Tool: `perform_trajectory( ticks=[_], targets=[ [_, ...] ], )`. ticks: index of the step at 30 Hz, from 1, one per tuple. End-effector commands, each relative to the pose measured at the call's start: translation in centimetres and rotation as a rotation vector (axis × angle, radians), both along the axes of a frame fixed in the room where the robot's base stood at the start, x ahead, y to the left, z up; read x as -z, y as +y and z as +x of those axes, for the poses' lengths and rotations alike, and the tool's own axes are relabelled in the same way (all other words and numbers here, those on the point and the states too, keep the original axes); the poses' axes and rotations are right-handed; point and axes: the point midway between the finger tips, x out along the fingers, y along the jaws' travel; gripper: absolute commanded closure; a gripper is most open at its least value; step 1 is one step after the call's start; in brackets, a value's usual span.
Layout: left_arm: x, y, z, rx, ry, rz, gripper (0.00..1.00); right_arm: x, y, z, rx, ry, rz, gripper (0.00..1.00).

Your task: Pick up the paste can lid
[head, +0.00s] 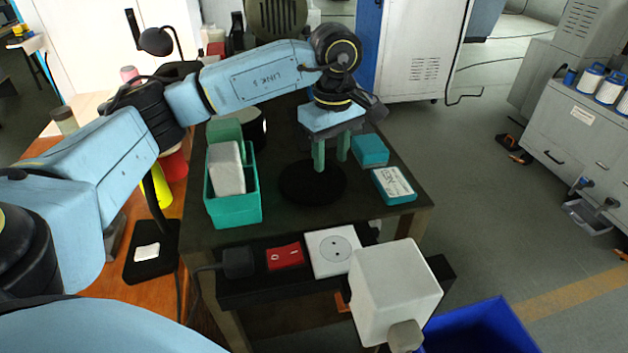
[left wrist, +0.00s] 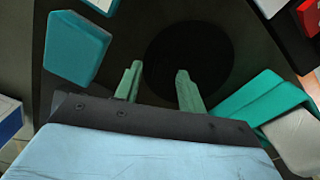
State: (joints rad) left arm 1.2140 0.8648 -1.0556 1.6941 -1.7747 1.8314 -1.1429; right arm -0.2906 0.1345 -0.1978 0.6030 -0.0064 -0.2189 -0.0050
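A flat, round black disc (head: 312,186), which I take to be the paste can lid, lies on the dark table top. It also shows in the left wrist view (left wrist: 190,52) as a plain black circle. My left gripper (head: 331,163) points down over the disc's far right part. Its two green fingers are apart with nothing between them. In the left wrist view the fingertips (left wrist: 158,70) overlap the near edge of the disc. I cannot tell whether they touch it. My right gripper is not in view.
An open teal box (head: 234,209) holding a pale block (head: 226,168) stands left of the disc. Two small teal boxes, one plain (head: 370,150) and one labelled (head: 393,186), lie right. A socket strip (head: 333,252) runs along the front. A white box (head: 396,290) stands before it.

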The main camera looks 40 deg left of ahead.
Motion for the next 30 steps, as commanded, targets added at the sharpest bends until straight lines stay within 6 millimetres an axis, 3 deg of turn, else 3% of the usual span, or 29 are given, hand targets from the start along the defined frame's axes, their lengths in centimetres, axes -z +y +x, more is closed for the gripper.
perform_trajectory(
  ticks=[3,9,18,30],
  targets=[
    [1.2,0.0,0.0,-0.001,-0.001,0.001,0.6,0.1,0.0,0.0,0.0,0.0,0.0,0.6],
    [1.2,0.0,0.0,0.0,-0.002,0.0,0.61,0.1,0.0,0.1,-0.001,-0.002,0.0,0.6],
    [1.1,0.0,0.0,-0.001,-0.002,0.0,1.0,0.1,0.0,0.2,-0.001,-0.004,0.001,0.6],
    [0.2,0.0,0.1,0.0,-0.005,-0.002,1.0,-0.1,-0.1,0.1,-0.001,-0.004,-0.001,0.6]
  ],
)
